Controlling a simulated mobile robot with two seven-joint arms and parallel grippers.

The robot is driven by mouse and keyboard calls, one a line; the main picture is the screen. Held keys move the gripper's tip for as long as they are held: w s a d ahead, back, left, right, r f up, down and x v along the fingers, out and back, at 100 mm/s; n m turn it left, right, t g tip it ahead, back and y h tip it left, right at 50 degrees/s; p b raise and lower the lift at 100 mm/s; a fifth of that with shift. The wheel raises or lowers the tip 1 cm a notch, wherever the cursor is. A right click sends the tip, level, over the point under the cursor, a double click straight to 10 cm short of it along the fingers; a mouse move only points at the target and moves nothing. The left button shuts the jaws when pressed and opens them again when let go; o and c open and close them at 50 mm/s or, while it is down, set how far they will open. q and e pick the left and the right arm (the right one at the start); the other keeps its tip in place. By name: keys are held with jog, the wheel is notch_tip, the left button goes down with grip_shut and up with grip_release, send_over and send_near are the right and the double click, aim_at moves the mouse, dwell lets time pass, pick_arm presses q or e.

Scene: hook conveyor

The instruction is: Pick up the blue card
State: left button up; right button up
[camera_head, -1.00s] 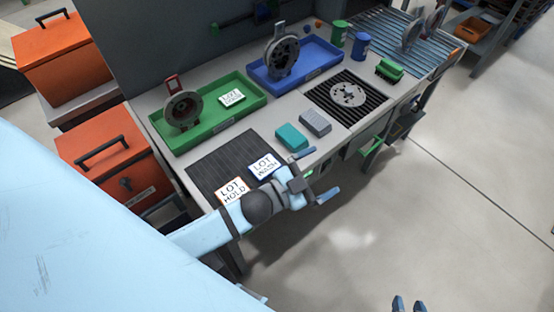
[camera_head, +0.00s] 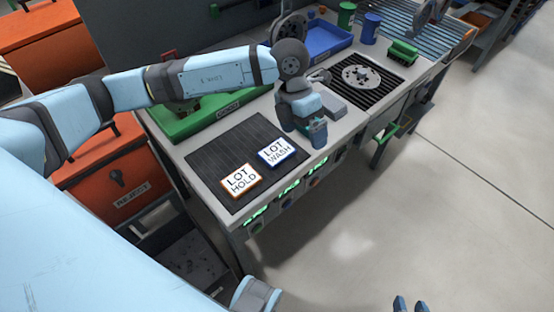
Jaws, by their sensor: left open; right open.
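The blue card (camera_head: 277,152), white with a blue rim and marked LOT WASH, lies flat on the dark ribbed mat (camera_head: 236,136). An orange-rimmed card (camera_head: 242,181), marked LOT HOLD, lies next to it at the lower left. My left gripper (camera_head: 318,133) is open and empty, pointing down just right of the blue card and apart from it in the picture. Its height over the bench is hard to judge. My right gripper (camera_head: 409,306) shows only its two parted fingertips at the bottom edge, over the floor.
A green tray (camera_head: 178,128) stands behind the mat, partly hidden by my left arm. A grey block (camera_head: 336,102) sits close behind my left gripper. A black grate with a round metal part (camera_head: 359,76) lies to the right. The bench's front edge is close.

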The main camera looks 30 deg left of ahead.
aim_at(282, 148)
pick_arm(q)
jog(key=w+a+n+t+y, duration=0.1)
jog(key=w+a+y, duration=0.25)
jog(key=a, duration=0.35)
jog(key=f, duration=0.6)
jog(key=f+b, duration=0.1)
jog(key=f, duration=0.5)
jog(key=shift+s+d+f, duration=0.1)
jog(key=shift+s+f, duration=0.1)
jog(key=shift+f, duration=0.1)
jog(key=c, duration=1)
